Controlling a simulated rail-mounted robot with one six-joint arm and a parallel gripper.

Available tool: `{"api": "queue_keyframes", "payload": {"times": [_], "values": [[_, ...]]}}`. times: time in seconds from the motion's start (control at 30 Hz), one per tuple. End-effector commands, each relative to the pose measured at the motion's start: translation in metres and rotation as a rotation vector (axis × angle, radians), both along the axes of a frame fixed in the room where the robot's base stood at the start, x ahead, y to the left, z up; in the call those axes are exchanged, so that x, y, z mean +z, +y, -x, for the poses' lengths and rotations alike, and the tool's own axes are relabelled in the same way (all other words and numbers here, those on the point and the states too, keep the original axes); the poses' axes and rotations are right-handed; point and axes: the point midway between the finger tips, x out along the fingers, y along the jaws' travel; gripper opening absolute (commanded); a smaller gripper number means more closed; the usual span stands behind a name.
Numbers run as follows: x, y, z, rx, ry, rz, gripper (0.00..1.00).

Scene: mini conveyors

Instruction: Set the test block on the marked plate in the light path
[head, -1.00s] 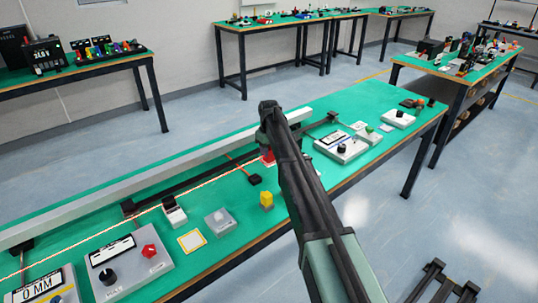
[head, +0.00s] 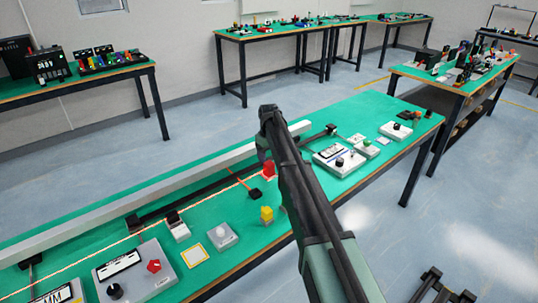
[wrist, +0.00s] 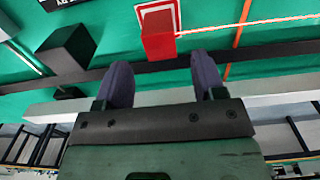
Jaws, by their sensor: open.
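A red block (head: 270,168) stands on the green bench beside the long rail. In the wrist view the red block (wrist: 158,36) stands on a plate with a red and white border (wrist: 176,8). A thin light line meets its side there. My gripper (wrist: 165,75) is open, and its two dark fingers point toward the block with nothing between them. The block looks apart from the fingertips. In the head view my gripper (head: 263,153) is close by the block, partly hidden by my arm.
A long grey rail (head: 130,206) runs behind the light line. A dark block (wrist: 66,46) stands left of the red block. A yellow-topped piece (head: 267,214), a grey button box (head: 224,236) and a yellow-edged plate (head: 194,255) lie in front. Control boxes (head: 340,160) stand to the right.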

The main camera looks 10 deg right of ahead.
Motion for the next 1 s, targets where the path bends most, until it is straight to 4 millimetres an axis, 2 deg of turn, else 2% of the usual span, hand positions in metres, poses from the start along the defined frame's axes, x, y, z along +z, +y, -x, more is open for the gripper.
{"api": "queue_keyframes", "payload": {"times": [0.03,0.2,0.4,0.47,0.53,0.57,0.67,0.7,0.8,0.9,1.0], "values": [[0.029,0.0,0.0,0.0,0.0,0.0,0.63],[0.065,0.0,0.0,0.0,0.0,0.0,0.63],[0.07,0.0,0.0,0.0,0.0,0.0,0.63],[0.068,0.0,0.008,-0.006,0.0,0.0,0.63],[0.068,0.0,0.041,-0.036,0.0,0.0,0.63],[0.068,0.0,0.064,-0.057,0.0,0.0,0.63],[0.068,0.0,0.17,-0.169,0.001,0.0,0.63],[0.068,0.0,0.218,-0.222,0.001,0.001,0.63],[0.068,0.0,0.322,-0.351,0.0,0.001,0.63],[0.068,-0.001,0.39,-0.445,0.0,0.001,0.63],[0.068,-0.001,0.417,-0.489,0.0,0.001,0.63]]}}
